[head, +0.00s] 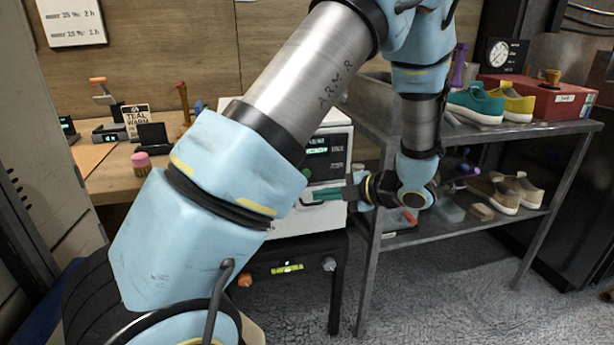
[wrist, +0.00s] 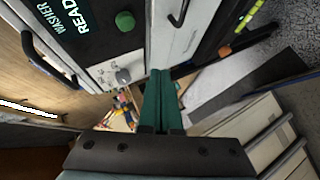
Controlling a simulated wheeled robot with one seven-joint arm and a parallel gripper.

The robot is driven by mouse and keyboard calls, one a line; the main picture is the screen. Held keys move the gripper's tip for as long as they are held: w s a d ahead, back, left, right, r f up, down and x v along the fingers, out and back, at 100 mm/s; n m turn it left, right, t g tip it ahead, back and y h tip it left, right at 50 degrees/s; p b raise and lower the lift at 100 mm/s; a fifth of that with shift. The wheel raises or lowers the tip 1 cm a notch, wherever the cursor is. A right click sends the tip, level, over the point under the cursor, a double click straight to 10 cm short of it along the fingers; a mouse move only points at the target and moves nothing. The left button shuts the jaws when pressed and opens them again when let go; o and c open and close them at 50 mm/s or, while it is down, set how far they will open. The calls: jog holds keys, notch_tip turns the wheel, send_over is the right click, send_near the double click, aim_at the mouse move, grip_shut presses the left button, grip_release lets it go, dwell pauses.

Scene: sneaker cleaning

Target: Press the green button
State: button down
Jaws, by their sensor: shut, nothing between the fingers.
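The green button (wrist: 125,20) is a round knob-like disc on the dark panel of the washer, near the top of the wrist view. The white washer (head: 333,219) stands mid-picture in the head view, partly hidden behind my arm. Its dark panel has a lit green display (head: 316,150), which reads "WASHER READY" in the wrist view (wrist: 68,20). My gripper (head: 318,193) has teal fingers, shut and empty, in front of the washer and pointing left in the head view. In the wrist view the fingertips (wrist: 160,74) are together, below and right of the button, apart from it.
A dark handle (wrist: 179,14) is on the washer front. A metal shelf (head: 470,225) with several shoes stands to the right. A wooden bench (head: 110,185) with small items is to the left.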

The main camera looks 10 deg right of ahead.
jog(key=shift+w+a, duration=0.15)
jog(key=shift+w, duration=1)
jog(key=shift+w+a, duration=0.2)
jog(key=shift+w, duration=0.95)
jog(key=shift+w+a, duration=0.15)
jog(key=shift+w, duration=1)
jog(key=shift+w, duration=0.1)
jog(key=shift+w, duration=0.3)
jog(key=shift+w+a, duration=0.1)
jog(key=shift+w, duration=0.45)
jog(key=shift+s, duration=0.95)
jog(key=s, duration=0.3)
jog(key=s+d, duration=0.1)
jog(key=s, duration=0.1)
